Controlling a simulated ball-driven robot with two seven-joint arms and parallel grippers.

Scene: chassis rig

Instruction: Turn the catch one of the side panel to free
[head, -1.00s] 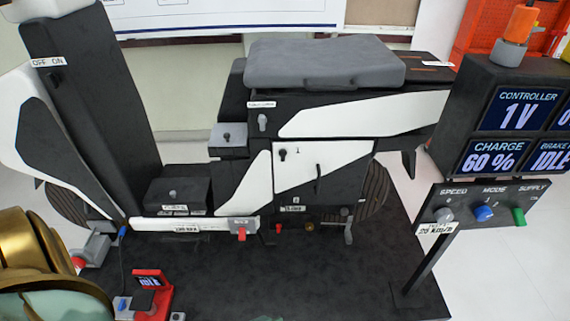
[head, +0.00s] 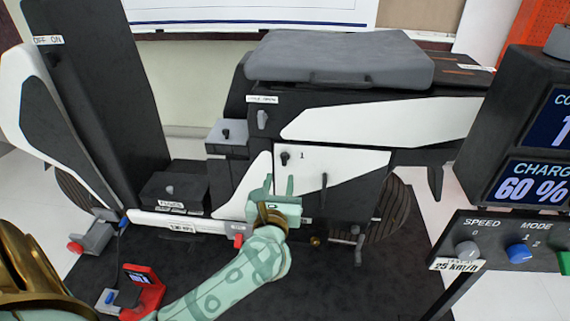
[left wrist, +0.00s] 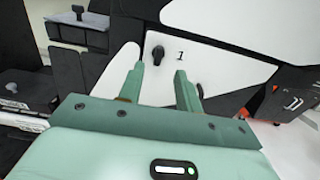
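The side panel (head: 345,160) is white and black on the scooter's side. Catch one (head: 285,158) is a small black knob at its upper left, beside a printed "1". In the left wrist view the catch (left wrist: 156,54) shows just beyond and between my fingertips, its narrow end pointing down. My left gripper (head: 279,184) is open and empty, below the catch in the head view and apart from it. It also shows in the left wrist view (left wrist: 159,72), with a gap between the two fingers. My right gripper is not in view.
A black handle (head: 323,190) stands out from the panel to the right of the catch. The grey seat (head: 340,60) overhangs above. A control stand (head: 500,240) is at the right and a red charger-like device (head: 145,290) at the lower left.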

